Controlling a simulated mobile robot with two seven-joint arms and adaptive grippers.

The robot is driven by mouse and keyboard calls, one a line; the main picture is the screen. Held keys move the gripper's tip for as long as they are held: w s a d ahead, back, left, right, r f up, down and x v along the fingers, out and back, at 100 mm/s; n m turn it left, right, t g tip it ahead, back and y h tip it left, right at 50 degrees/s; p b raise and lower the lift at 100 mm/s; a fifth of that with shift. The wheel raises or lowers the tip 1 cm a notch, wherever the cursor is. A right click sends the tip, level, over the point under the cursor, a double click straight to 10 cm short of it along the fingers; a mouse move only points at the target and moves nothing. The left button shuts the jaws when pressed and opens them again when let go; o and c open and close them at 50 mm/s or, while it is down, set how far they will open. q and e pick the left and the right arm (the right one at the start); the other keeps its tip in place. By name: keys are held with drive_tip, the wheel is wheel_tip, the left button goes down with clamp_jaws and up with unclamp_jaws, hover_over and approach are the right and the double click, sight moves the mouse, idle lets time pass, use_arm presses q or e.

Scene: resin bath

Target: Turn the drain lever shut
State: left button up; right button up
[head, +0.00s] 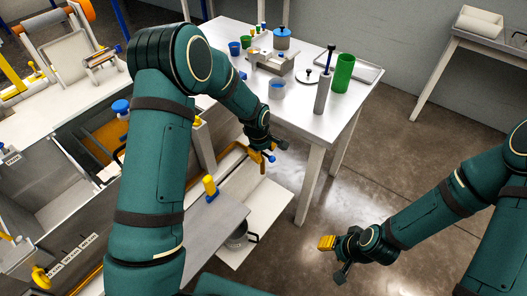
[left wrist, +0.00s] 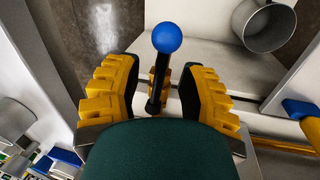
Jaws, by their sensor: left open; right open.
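The drain lever (left wrist: 167,38) is a black rod with a blue ball tip on a brass-coloured valve body. In the left wrist view it stands between the two yellow finger pads of my left gripper (left wrist: 163,95), which is open. I see a gap on both sides near the ball; contact lower down cannot be told. In the head view my left gripper (head: 268,152) is at the front of the bath, and a bit of the blue lever tip (head: 271,158) shows beside it. My right gripper (head: 338,256) is open and empty above the floor at the lower right.
A metal pot (left wrist: 268,24) stands on the low white shelf (head: 262,215). A yellow pipe (left wrist: 282,144) and a blue-ended part (left wrist: 302,109) are nearby. A work table (head: 318,115) with cups, a green cylinder (head: 343,74) and tools stands behind. Floor at right is clear.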

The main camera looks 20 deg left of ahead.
use_arm(q)
clamp_jaws()
drive_tip(key=shift+s, duration=0.15)
drive_tip(key=s+a+m+g, duration=0.1)
drive_tip(key=a+m, duration=0.2)
drive_tip(key=m, duration=0.5)
drive_tip(key=s+a+m+g+h+b, duration=0.1)
drive_tip(key=a+m, duration=0.2)
drive_tip(key=m, duration=0.6)
drive_tip(key=shift+s+a+f+g, duration=0.15)
drive_tip(key=shift+s+a+g, duration=0.1)
drive_tip(key=shift+g, duration=0.15)
drive_tip(key=shift+w, duration=0.1)
idle(0.3)
